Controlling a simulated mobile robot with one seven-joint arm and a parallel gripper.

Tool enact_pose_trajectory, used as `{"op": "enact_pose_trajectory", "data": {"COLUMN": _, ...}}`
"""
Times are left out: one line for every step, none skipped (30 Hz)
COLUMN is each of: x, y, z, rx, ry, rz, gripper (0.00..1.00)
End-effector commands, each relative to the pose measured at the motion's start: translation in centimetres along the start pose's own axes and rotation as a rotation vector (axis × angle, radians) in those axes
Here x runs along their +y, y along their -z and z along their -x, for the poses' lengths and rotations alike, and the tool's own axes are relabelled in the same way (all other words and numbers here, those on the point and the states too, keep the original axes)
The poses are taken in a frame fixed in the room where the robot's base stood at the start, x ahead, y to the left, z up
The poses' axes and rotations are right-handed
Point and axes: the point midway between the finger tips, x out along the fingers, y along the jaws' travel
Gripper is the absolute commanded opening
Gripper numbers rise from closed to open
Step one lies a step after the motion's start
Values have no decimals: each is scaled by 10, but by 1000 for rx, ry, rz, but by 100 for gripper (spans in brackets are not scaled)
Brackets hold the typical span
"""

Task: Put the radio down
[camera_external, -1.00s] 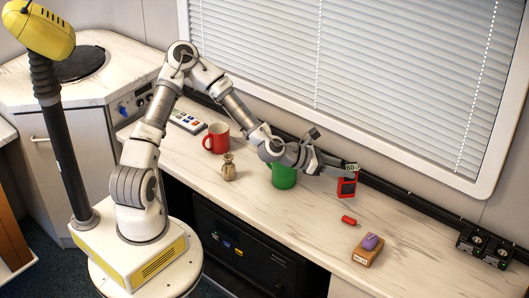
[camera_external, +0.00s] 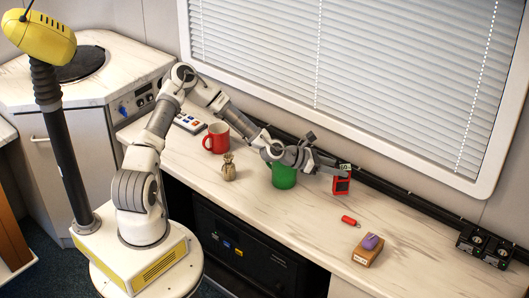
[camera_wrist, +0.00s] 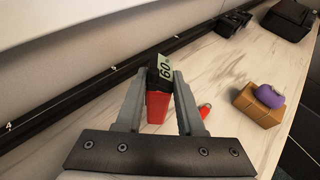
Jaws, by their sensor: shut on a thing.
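The radio (camera_external: 342,185) is a small red and black block with a pale tag marked "60" on its top. In the wrist view the radio (camera_wrist: 157,105) stands between my two grey fingers, which are shut on it. My gripper (camera_external: 340,173) holds it upright over the back of the counter, to the right of the green mug. Whether its underside touches the counter cannot be told, as the fingers and mount hide part of it in the wrist view.
On the marble counter (camera_external: 305,225) are a green mug (camera_external: 284,176), a red mug (camera_external: 217,138), a small tan sack (camera_external: 229,168), a small red object (camera_external: 349,221) and a brown block with a purple item (camera_external: 367,252). A black rail (camera_external: 420,205) runs along the wall. Bare counter lies in front of the radio.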

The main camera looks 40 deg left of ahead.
Motion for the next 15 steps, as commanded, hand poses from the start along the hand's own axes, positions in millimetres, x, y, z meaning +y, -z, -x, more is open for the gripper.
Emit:
{"op": "enact_pose_trajectory", "data": {"x": -1, "y": 6, "z": -3, "rx": 0, "ry": 1, "rz": 1, "gripper": 0}}
{"op": "enact_pose_trajectory", "data": {"x": -1, "y": 10, "z": -4, "rx": 0, "ry": 1, "rz": 0, "gripper": 0}}
{"op": "enact_pose_trajectory", "data": {"x": -1, "y": 16, "z": -7, "rx": 1, "ry": 2, "rz": 0, "gripper": 0}}
{"op": "enact_pose_trajectory", "data": {"x": -2, "y": 20, "z": -9, "rx": 1, "ry": 2, "rz": 0, "gripper": 0}}
{"op": "enact_pose_trajectory", "data": {"x": -2, "y": 25, "z": -11, "rx": 1, "ry": 2, "rz": 0, "gripper": 0}}
{"op": "enact_pose_trajectory", "data": {"x": -1, "y": 30, "z": -13, "rx": 1, "ry": 0, "rz": 0, "gripper": 0}}
{"op": "enact_pose_trajectory", "data": {"x": -1, "y": 32, "z": -14, "rx": -1, "ry": 0, "rz": -1, "gripper": 0}}
{"op": "enact_pose_trajectory", "data": {"x": -1, "y": 33, "z": -14, "rx": -1, "ry": 0, "rz": -1, "gripper": 0}}
{"op": "enact_pose_trajectory", "data": {"x": -1, "y": 34, "z": -14, "rx": -2, "ry": 0, "rz": -1, "gripper": 0}}
{"op": "enact_pose_trajectory", "data": {"x": -1, "y": 33, "z": -14, "rx": -2, "ry": 0, "rz": 0, "gripper": 0}}
{"op": "enact_pose_trajectory", "data": {"x": -1, "y": 33, "z": -14, "rx": -2, "ry": 0, "rz": 0, "gripper": 0}}
{"op": "enact_pose_trajectory", "data": {"x": -1, "y": 33, "z": -14, "rx": -2, "ry": 0, "rz": 0, "gripper": 0}}
{"op": "enact_pose_trajectory", "data": {"x": -1, "y": 33, "z": -14, "rx": -2, "ry": 0, "rz": 0, "gripper": 0}}
{"op": "enact_pose_trajectory", "data": {"x": -1, "y": 33, "z": -14, "rx": -2, "ry": 0, "rz": 0, "gripper": 0}}
{"op": "enact_pose_trajectory", "data": {"x": -1, "y": 33, "z": -14, "rx": -2, "ry": 0, "rz": 0, "gripper": 0}}
